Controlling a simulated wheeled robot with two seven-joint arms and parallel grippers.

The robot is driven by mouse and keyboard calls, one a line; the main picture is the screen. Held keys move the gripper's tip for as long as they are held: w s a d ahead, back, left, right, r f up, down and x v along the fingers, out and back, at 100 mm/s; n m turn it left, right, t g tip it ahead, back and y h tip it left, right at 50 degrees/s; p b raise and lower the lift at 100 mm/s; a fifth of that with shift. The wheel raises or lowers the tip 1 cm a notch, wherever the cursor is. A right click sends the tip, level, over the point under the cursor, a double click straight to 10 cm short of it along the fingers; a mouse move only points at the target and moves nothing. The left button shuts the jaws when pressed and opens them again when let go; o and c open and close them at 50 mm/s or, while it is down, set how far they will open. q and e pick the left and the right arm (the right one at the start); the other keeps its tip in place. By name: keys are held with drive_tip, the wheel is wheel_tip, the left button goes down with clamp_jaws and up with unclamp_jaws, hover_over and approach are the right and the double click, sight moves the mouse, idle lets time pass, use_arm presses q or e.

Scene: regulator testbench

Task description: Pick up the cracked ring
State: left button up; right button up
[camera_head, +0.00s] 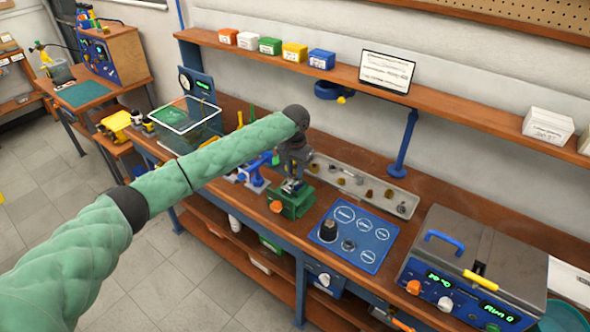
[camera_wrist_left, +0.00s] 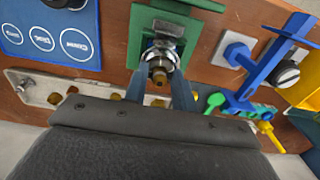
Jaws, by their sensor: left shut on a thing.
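My left gripper (camera_head: 292,178) points down over a green fixture (camera_head: 289,205) on the bench. In the left wrist view, its two blue fingers (camera_wrist_left: 160,82) are closed around a small metal part in the green fixture (camera_wrist_left: 137,35). This part looks like a silver ring (camera_wrist_left: 150,56) with a brass-coloured stem (camera_wrist_left: 159,73) in its middle. The fingers hide its sides. I cannot make out a crack on it. It still appears seated in the fixture. My right gripper is not in view.
A pale tray (camera_head: 372,193) with several small parts lies behind the fixture. A blue mat with marked circles (camera_head: 352,236) lies to its right, a blue tool stand (camera_head: 254,172) to its left. A large metal machine (camera_head: 470,265) stands at the right. A shelf (camera_head: 440,100) runs above.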

use_arm(q)
drive_tip(key=shift+r, duration=0.15)
idle(0.4)
drive_tip(key=shift+r+p, duration=1.05)
drive_tip(key=shift+r, duration=0.05)
drive_tip(key=shift+r+p, duration=0.65)
drive_tip(key=shift+r, duration=0.6)
